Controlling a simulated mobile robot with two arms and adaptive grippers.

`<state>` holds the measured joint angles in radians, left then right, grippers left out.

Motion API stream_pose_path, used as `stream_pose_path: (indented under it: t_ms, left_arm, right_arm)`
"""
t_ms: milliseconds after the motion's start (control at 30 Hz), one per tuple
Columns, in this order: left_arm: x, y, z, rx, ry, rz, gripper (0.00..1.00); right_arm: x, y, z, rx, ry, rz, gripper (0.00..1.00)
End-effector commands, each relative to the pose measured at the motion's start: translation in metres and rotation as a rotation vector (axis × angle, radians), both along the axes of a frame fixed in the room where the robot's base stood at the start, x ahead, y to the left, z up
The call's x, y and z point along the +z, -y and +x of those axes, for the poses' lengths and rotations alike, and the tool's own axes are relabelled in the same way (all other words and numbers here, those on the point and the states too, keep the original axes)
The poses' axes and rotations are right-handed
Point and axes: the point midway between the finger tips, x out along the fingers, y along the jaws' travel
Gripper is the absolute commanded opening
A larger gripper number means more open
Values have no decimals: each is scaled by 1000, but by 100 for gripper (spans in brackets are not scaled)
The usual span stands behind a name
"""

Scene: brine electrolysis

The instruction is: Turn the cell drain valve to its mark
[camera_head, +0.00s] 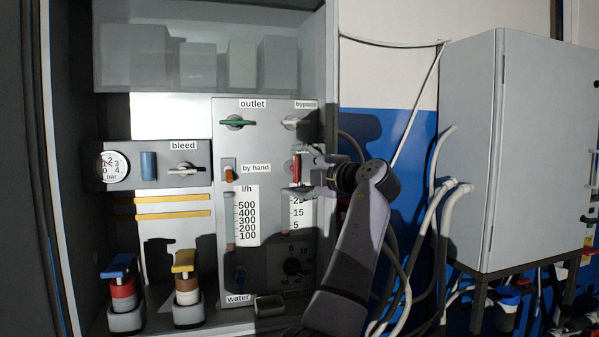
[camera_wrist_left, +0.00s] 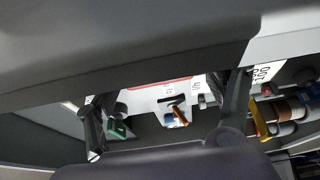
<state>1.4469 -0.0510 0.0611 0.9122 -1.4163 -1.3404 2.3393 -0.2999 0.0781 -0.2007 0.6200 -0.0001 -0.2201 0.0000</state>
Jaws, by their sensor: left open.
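A red upright handle (camera_head: 296,168) sits on the grey panel, right of the "by hand" valve. The label above it is mostly hidden, so I cannot read whether it is the cell drain valve. My left gripper (camera_head: 301,173) is at this handle, with one finger above and one below; contact is unclear. In the left wrist view my left gripper (camera_wrist_left: 166,118) has its fingers wide apart. An orange handle (camera_wrist_left: 180,116) shows between them, and a green handle (camera_wrist_left: 118,128) shows by the left finger. My right gripper is not in view.
The panel carries a green outlet valve (camera_head: 235,122), a white bypass valve (camera_head: 291,122) and an orange by-hand valve (camera_head: 229,174). A bleed valve (camera_head: 186,168) and gauge (camera_head: 112,167) are left. A grey cabinet (camera_head: 470,150) with hoses stands right of my arm.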

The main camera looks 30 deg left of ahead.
Motion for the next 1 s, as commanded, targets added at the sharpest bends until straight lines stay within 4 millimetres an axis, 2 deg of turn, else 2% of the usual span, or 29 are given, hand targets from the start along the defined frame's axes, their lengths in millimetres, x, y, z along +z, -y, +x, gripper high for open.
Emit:
stream_pose_path:
  t_ms: [233, 367, 800, 1000]
  left_arm:
    - [1, 1, 0, -1, 1, 2, 77]
    - [1, 11, -3, -2, 1, 2, 77]
    - [1, 93, -29, -3, 1, 2, 77]
    - [1, 112, -36, -1, 0, 1, 77]
  right_arm:
    - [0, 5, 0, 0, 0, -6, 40]
    - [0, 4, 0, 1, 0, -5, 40]
    - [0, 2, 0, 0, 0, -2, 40]
    - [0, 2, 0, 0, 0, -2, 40]
